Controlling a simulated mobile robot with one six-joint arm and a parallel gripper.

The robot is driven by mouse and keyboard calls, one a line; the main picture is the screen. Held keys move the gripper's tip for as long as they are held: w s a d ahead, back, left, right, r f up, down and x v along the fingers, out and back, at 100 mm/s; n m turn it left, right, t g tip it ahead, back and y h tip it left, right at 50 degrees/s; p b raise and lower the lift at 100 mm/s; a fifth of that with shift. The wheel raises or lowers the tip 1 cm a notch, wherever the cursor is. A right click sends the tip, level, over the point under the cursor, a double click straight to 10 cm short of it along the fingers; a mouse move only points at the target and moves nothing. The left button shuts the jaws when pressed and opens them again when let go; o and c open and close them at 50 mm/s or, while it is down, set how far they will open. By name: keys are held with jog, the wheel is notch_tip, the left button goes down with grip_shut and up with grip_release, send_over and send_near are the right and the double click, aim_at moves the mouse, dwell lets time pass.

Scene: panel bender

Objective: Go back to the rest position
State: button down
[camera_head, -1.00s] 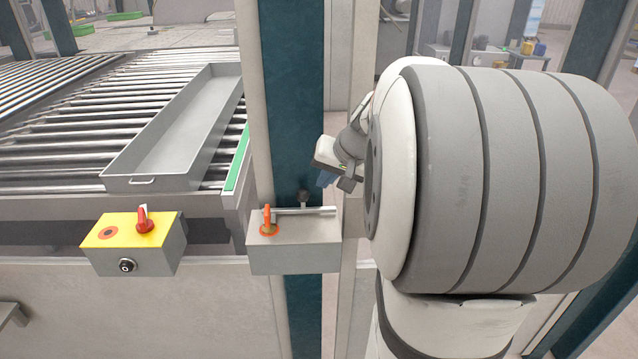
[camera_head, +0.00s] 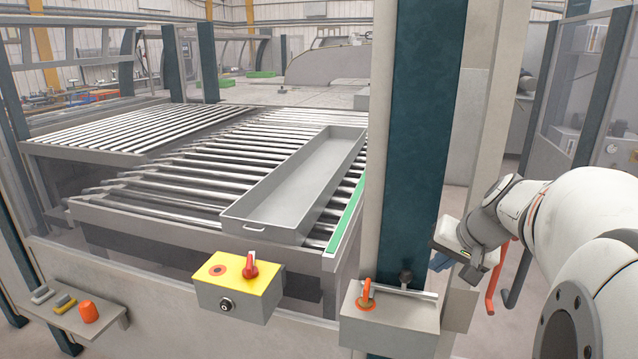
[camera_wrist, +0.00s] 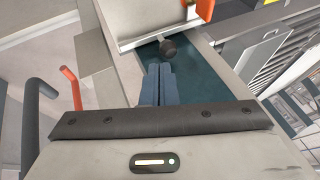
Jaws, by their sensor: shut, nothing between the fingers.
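My gripper (camera_head: 440,262) is at the right in the head view, beside the dark teal post (camera_head: 418,140). It is partly hidden by my wrist. In the wrist view my gripper's blue fingers (camera_wrist: 157,84) are together with nothing between them. Past the fingertips are a dark round knob (camera_wrist: 168,47) and a grey box. In the head view this grey box (camera_head: 390,322) with an orange-red handle (camera_head: 367,294) sits at the post, just below and left of my gripper.
A yellow-topped control box (camera_head: 238,285) with a red switch stands left. A long grey tray (camera_head: 290,190) lies on the roller conveyor (camera_head: 150,190). A small shelf (camera_head: 75,318) holds an orange object. Orange-red (camera_wrist: 72,88) and dark bent bars (camera_wrist: 35,100) show near my gripper.

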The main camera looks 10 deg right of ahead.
jog(key=s+a+f+n+g+h, duration=0.1)
jog(key=s+a+f+n, duration=0.1)
jog(key=s+a, duration=0.5)
jog(key=s+a+f+n+g, duration=0.1)
jog(key=s+a+f+n, duration=0.2)
jog(key=s+a, duration=0.4)
jog(key=shift+s+a+f+n+g+h, duration=0.15)
jog(key=shift+s+f+n+g+h, duration=0.2)
jog(key=shift+s+f, duration=0.65)
jog(key=shift+s+r, duration=0.2)
jog(key=shift+r, duration=0.1)
